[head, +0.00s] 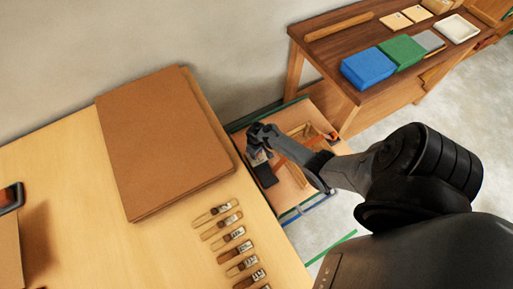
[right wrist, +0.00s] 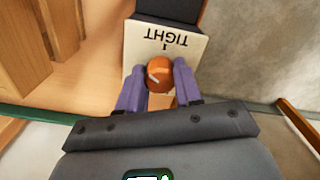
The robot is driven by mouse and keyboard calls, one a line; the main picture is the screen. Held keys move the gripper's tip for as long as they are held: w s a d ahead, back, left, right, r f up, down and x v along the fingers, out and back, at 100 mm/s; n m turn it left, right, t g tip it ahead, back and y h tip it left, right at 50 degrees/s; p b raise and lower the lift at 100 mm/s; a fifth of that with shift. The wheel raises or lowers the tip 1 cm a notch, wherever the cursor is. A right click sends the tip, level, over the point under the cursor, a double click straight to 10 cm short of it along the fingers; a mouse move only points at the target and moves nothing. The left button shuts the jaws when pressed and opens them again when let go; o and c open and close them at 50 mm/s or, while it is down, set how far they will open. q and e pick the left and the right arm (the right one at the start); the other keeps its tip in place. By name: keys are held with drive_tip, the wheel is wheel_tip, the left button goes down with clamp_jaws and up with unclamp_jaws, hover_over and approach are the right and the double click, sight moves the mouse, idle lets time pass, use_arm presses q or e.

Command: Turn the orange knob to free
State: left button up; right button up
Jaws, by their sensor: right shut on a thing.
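The orange knob (right wrist: 159,73) sits at the edge of a pale plate (right wrist: 166,46) marked TIGHT, which reads upside down in the right wrist view. A short tick stands beside the word. A pale pointer mark on the knob lies slanted. My right gripper (right wrist: 158,69) is shut on the knob, one purple finger on each side. In the head view my right arm reaches over the low wooden stand, and its wrist hides the knob; a bit of pale plate (head: 258,158) shows beside a dark block (head: 265,175).
A light table (head: 60,170) with brown boards (head: 165,140) and several labelled brushes (head: 232,235) is at left. A dark wooden bench (head: 340,50) with blue (head: 368,68) and green (head: 404,50) blocks is behind. In the right wrist view, wooden pieces (right wrist: 25,50) stand left of the plate.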

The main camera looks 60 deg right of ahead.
drive_tip(key=n, duration=0.3)
drive_tip(key=shift+d, duration=0.1)
drive_tip(key=n, duration=0.2)
drive_tip(key=shift+n+p, duration=0.3)
drive_tip(key=n, duration=0.3)
drive_tip(key=shift+n, duration=0.3)
drive_tip(key=n, duration=0.2)
drive_tip(key=shift+f+n+b, duration=0.1)
drive_tip(key=shift+n+b, duration=0.3)
drive_tip(key=n+b, duration=0.1)
drive_tip(key=n, duration=0.2)
drive_tip(key=shift+d+n, duration=0.1)
drive_tip(key=shift+n, duration=0.2)
drive_tip(key=n+b, duration=0.1)
drive_tip(key=n, duration=0.2)
drive_tip(key=shift+w+n, duration=0.1)
drive_tip(key=shift+n, duration=0.2)
drive_tip(key=n+b, duration=0.2)
drive_tip(key=n, duration=0.1)
drive_tip(key=shift+n, duration=0.4)
drive_tip(key=shift+n+b, duration=0.35)
drive_tip(key=shift+n, duration=0.25)
